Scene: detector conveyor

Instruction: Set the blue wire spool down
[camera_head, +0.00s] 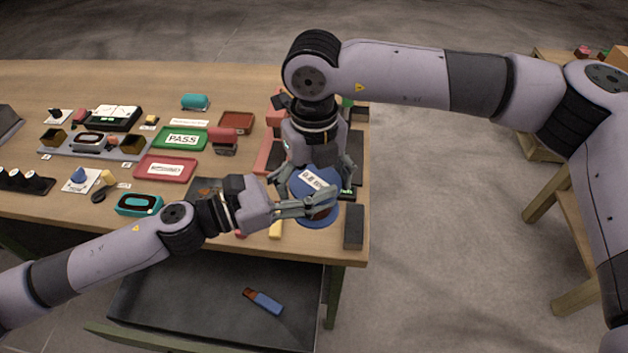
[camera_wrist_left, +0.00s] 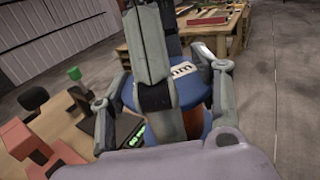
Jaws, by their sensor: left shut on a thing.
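The blue wire spool (camera_head: 324,215) has a white label and is held above the table's right end. It also shows in the left wrist view (camera_wrist_left: 188,84), partly hidden by grey fingers. My left gripper (camera_head: 318,203) reaches in from the left and is shut on the spool. My right gripper (camera_head: 316,183) comes down from above, its fingers spread to either side of the spool. I cannot tell whether those fingers touch it.
The wooden table (camera_head: 235,85) carries a green PASS tray (camera_head: 181,147), a red tray (camera_head: 165,176) and several small items at left. A dark block (camera_head: 354,227) stands at the table's right edge. An open drawer (camera_head: 190,310) holds a blue-and-brown item (camera_head: 264,303).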

